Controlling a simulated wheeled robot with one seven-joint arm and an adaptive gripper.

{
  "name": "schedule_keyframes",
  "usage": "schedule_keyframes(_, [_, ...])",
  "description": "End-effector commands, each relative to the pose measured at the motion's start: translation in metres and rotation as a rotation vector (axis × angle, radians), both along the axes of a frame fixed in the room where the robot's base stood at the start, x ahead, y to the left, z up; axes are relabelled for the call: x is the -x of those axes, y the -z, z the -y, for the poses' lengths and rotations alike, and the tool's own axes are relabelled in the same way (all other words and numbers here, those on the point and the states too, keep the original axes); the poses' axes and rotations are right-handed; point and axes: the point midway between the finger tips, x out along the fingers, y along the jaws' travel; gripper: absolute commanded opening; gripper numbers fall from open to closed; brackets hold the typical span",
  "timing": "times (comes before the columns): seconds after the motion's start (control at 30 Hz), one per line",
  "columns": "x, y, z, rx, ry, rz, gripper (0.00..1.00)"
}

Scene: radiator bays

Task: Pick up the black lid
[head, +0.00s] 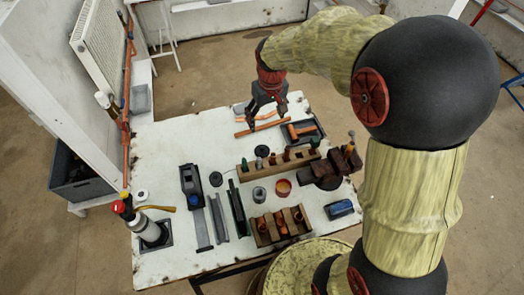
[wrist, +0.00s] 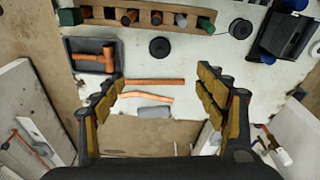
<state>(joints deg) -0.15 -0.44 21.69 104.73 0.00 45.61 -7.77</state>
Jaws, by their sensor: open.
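My gripper (head: 266,114) is open and empty above the back part of the white table; its two fingers also show in the wrist view (wrist: 163,82). Two black round things could be the lid. One is a small thick black disc (head: 262,150) beside the wooden rack; in the wrist view this disc (wrist: 159,47) lies just beyond the fingertips, between them sideways. The other is a flatter black disc (head: 215,178) left of the rack, also in the wrist view (wrist: 240,28) at upper right. I cannot tell which is the lid. Neither is touched.
The wooden rack (head: 250,168) holds several tools. A dark tray (head: 312,138) with a copper-coloured hammer is right of my gripper. Copper pipes (head: 262,127) lie below the fingers. A vice (head: 328,172) stands at the right edge. A black machine (head: 191,184) stands on the left.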

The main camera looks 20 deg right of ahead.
Motion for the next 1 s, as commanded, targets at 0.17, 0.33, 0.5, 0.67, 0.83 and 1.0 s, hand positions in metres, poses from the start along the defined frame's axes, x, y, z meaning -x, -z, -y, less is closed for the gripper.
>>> schedule_keyframes(0.17, [-0.038,0.083,-0.001,0.003,-0.031,-0.086,0.72])
schedule_keyframes(0.33, [-0.055,0.136,-0.001,0.004,-0.050,-0.132,0.72])
schedule_keyframes(0.5, [-0.060,0.159,-0.001,0.005,-0.059,-0.147,0.72])
schedule_keyframes(0.67, [-0.059,0.176,-0.001,0.004,-0.059,-0.149,0.72])
schedule_keyframes(0.83, [-0.059,0.188,-0.001,0.005,-0.059,-0.148,0.72])
schedule_keyframes(1.0, [-0.057,0.209,0.000,0.005,-0.058,-0.149,0.72])
